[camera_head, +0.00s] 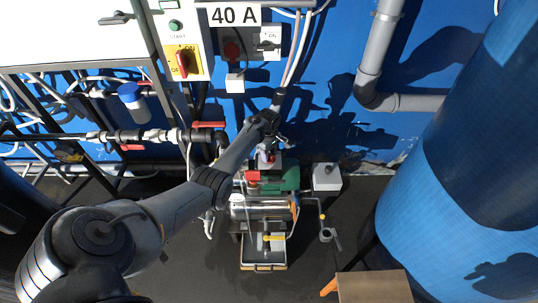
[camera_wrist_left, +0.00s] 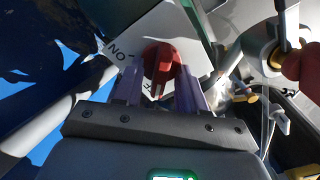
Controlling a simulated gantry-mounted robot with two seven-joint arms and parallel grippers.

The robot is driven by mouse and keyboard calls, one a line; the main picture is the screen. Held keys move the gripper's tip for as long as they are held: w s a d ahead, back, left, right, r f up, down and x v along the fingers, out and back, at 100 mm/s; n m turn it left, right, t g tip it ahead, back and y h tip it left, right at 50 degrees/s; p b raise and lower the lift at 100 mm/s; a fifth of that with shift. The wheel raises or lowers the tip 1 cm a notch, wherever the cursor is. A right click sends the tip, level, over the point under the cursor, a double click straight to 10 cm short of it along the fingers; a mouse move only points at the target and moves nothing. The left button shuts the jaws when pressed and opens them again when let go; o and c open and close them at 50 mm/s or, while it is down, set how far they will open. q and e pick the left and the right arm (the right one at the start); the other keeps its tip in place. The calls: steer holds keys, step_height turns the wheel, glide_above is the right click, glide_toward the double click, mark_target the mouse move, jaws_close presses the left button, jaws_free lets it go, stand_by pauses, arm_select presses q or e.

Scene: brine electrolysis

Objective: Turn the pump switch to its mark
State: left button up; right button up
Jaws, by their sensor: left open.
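The pump switch is a red knob (camera_wrist_left: 162,58) on a pale plate (camera_wrist_left: 195,45) in the left wrist view. Lettering that looks like "ON", seen upside down, is printed at the plate's left side; other lettering is partly hidden beside the knob. My left gripper (camera_wrist_left: 158,88) is open, with one purplish finger on each side of the knob's near part; I cannot tell whether they touch it. In the head view my left gripper (camera_head: 266,152) points down above the pump skid (camera_head: 264,207), and it and my wrist largely hide the switch. My right gripper is not in view.
A red-handled valve (camera_head: 208,125) and dark pipe lie left of my wrist. A yellow ON/OFF switch panel (camera_head: 184,62) hangs on the wall. A grey box (camera_head: 327,177) stands right of the green motor (camera_head: 285,180). A large blue tank (camera_head: 465,180) fills the right side.

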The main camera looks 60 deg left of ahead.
arm_select(q)
jaws_close()
steer(key=shift+r, duration=0.1)
stand_by(0.3)
steer(key=shift+m+p, duration=1.05)
steer(key=shift+m, duration=0.25)
steer(key=m+p, duration=0.1)
steer(key=m, duration=0.2)
steer(key=shift+w+m, duration=0.15)
steer(key=shift+m, duration=0.25)
steer(key=m+p, duration=0.1)
steer(key=m, duration=0.4)
steer(key=shift+w, duration=0.1)
steer(key=m, duration=0.6)
steer(key=shift+d, duration=0.2)
steer(key=shift+w+m, duration=0.1)
steer(key=shift+m, duration=0.3)
